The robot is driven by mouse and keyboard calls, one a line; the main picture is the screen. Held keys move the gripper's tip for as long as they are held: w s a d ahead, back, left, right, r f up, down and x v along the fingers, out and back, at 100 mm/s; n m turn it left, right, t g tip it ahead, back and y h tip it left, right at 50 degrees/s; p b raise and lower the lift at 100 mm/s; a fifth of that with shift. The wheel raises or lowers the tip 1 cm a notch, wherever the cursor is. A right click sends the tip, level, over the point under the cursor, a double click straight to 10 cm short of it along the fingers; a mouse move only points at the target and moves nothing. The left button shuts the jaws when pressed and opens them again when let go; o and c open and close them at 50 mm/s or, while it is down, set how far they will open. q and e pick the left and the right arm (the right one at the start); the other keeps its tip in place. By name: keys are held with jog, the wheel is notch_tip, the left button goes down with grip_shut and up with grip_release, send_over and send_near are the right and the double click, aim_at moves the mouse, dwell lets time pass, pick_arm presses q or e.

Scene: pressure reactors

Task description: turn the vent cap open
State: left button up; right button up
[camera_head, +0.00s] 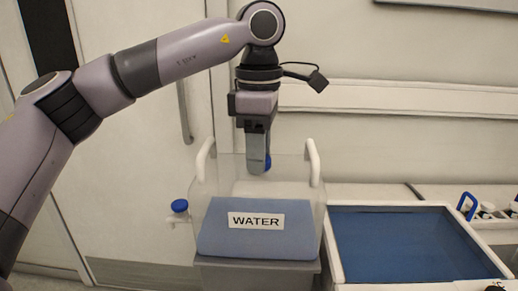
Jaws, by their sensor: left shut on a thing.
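A clear carboy (205,225) with a WATER label and blue liquid stands upright in the middle of the view. A small blue cap (268,162), which looks like the vent cap, shows at the top of the carboy. My left gripper (258,168) points straight down over the carboy's top and is shut on this cap. The fingers hide most of the cap, so its turn angle cannot be told. My right gripper is out of view.
White handles (313,163) rise on both sides of the carboy's top. A blue-capped spout (180,206) sticks out at its left. A white-rimmed blue tray (335,255) lies to the right, with a blue-handled rack (466,206) beyond it.

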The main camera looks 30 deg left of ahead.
pick_arm(q)
jog(key=n, duration=1.8)
jog(key=shift+n+p, duration=0.3)
jog(key=shift+p, duration=0.05)
jog(key=n, duration=0.6)
jog(key=shift+n, duration=0.3)
jog(key=o, duration=1.1)
